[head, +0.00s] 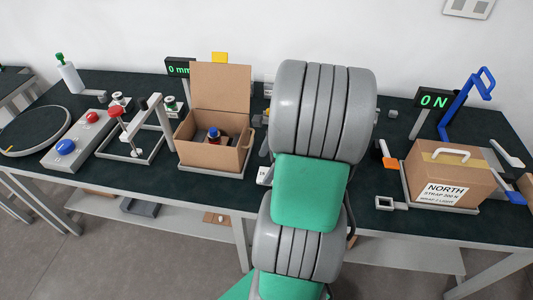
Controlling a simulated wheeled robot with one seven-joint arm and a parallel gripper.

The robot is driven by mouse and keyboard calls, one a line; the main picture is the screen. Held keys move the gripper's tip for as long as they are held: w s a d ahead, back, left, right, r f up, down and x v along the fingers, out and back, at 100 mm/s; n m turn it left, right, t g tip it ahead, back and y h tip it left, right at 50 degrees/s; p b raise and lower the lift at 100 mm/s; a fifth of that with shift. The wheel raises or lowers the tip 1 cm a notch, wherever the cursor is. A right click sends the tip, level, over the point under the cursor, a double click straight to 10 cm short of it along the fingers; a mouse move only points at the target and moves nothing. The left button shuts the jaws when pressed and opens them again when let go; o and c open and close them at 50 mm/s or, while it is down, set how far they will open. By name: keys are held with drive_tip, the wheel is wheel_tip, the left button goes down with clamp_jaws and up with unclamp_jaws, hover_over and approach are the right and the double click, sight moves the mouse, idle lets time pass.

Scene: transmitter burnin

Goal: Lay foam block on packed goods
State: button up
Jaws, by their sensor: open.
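An open cardboard box (208,157) stands on a grey tray left of my arm, its back flap raised upright. Inside it I see packed goods (214,134), a dark item with a blue top and a bit of red. No foam block can be made out for certain. A small yellow piece (219,57) shows above the raised flap, but I cannot tell what it is. My grey and green arm fills the middle of the view. My gripper is not visible, and the table behind the arm is hidden.
A closed box marked NORTH (450,178) sits at the right beside a blue lever (468,100) and a "0 N" display (433,101). Left are a press frame (140,130), a button panel (78,140), a bottle (68,76) and a round plate (35,130).

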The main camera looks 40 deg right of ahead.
drive_tip(key=s+d+m, duration=0.2)
drive_tip(key=d+m, duration=0.2)
drive_tip(key=x, duration=0.2)
drive_tip(key=p+x, duration=0.1)
drive_tip(key=x, duration=0.2)
drive_tip(key=w+x, duration=0.1)
drive_tip(key=x, duration=0.1)
drive_tip(key=shift+a, duration=0.1)
drive_tip(key=shift+t, duration=0.3)
drive_tip(key=shift+c, duration=0.4)
drive_tip(key=c, duration=1.5)
